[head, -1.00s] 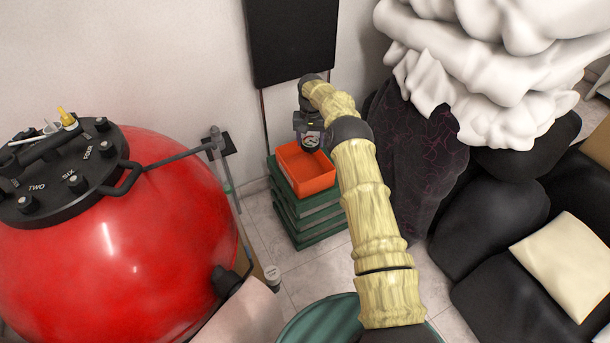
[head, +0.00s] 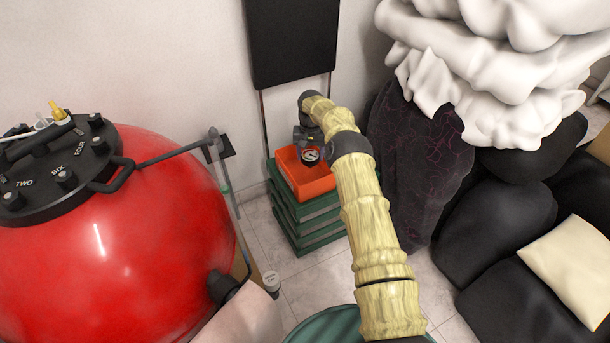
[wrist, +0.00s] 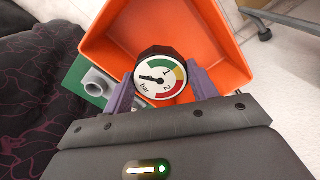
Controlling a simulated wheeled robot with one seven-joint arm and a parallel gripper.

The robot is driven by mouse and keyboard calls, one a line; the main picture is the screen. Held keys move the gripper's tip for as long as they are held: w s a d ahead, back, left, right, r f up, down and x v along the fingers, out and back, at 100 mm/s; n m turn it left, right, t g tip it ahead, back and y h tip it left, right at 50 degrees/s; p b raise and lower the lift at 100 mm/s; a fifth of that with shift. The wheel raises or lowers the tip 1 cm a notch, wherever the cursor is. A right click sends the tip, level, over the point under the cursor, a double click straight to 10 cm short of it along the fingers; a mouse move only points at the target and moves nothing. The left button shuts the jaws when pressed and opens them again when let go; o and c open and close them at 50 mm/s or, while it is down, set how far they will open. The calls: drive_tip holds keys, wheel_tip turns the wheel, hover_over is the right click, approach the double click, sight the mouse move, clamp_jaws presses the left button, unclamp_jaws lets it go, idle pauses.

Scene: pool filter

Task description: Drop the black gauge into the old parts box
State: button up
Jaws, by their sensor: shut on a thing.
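The black gauge (wrist: 159,79) has a round white dial with green, yellow and red bands. My gripper (wrist: 162,88) is shut on it, one purple finger on each side. In the head view the gauge (head: 310,155) hangs below my gripper (head: 309,144). The open orange box (head: 307,184), the likely old parts box, lies beneath it. In the wrist view the box (wrist: 222,52) spreads behind the gauge, and its visible inside looks empty. How far the gauge is above the box floor I cannot tell.
The orange box sits on a stack of green crates (head: 310,225). A big red filter tank (head: 130,240) stands to the left. A dark draped cloth (head: 415,150) and black cushions are at the right.

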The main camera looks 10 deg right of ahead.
drive_tip(key=shift+f, duration=0.1)
drive_tip(key=o, duration=1.3)
drive_tip(key=shift+c, duration=0.2)
wheel_tip(320, 180, up, 17)
drive_tip(key=p, duration=0.5)
drive_tip(key=shift+r+p, duration=0.2)
drive_tip(key=shift+p, duration=0.2)
